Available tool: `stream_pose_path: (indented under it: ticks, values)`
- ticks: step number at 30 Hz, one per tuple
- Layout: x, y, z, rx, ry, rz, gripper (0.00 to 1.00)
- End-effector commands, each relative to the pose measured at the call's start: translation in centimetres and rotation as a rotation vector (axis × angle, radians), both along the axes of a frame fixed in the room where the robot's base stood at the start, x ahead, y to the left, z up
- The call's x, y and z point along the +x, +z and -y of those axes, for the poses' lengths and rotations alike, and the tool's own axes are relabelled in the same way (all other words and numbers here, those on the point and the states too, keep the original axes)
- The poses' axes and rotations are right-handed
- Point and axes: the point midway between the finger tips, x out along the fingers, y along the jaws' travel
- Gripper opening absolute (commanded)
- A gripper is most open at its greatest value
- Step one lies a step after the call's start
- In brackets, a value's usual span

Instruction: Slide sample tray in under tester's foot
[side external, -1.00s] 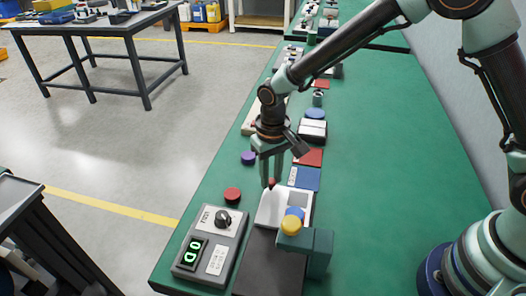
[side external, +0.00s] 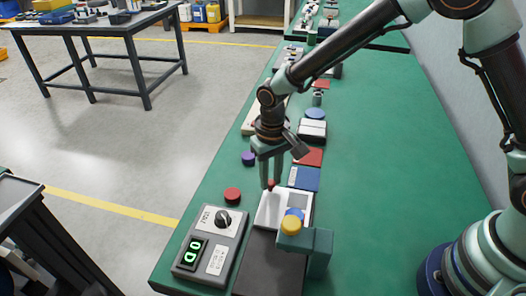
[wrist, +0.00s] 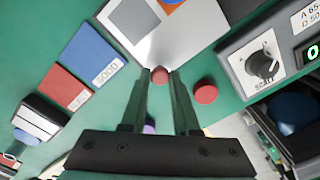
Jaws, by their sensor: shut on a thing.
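The sample tray (side external: 272,207) is a white plate with a grey square patch, lying at the near end of the green bench. It also shows in the wrist view (wrist: 190,42). My gripper (side external: 271,184) points down at the tray's far edge, shut on the tray's small red knob (wrist: 159,75). The tester's foot (side external: 291,226), yellow-topped with blue below, hangs from a teal column (side external: 319,255) and overlaps the tray's near part in the side view. Whether the foot touches the tray cannot be told. A dark base plate (side external: 268,268) lies nearer the camera.
A grey control box (side external: 208,250) with a dial and lit display stands left of the tester. A red button (side external: 232,195) and a purple one (side external: 248,158) sit left of my gripper. Blue (side external: 305,178) and red (side external: 309,157) pads lie beyond the tray. The bench's right side is clear.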

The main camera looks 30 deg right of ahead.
Motion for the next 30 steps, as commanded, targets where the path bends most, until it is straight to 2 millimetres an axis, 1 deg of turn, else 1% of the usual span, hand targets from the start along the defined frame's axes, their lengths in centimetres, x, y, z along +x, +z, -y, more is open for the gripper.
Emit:
stream_pose_path:
  ticks: [6, 10, 14, 22, 23, 24, 25, 30]
  values:
    - [-3.4, 0.2, -3.6, 0.001, 0.008, 0.002, 0.00]
    - [-5.2, 0.2, -5.4, 0.002, 0.006, 0.002, 0.00]
    - [-6.0, 0.2, -6.1, 0.002, 0.003, 0.003, 0.00]
    - [-6.0, 0.2, -6.1, 0.002, 0.000, 0.003, 0.00]
    - [-6.0, 0.2, -6.1, 0.002, 0.000, 0.003, 0.33]
    - [-6.0, 0.2, -6.1, 0.002, 0.000, 0.003, 0.48]
    - [-6.0, 0.2, -6.1, 0.002, 0.000, 0.003, 0.59]
    - [-6.0, 0.1, -6.1, 0.001, 0.000, 0.002, 0.59]
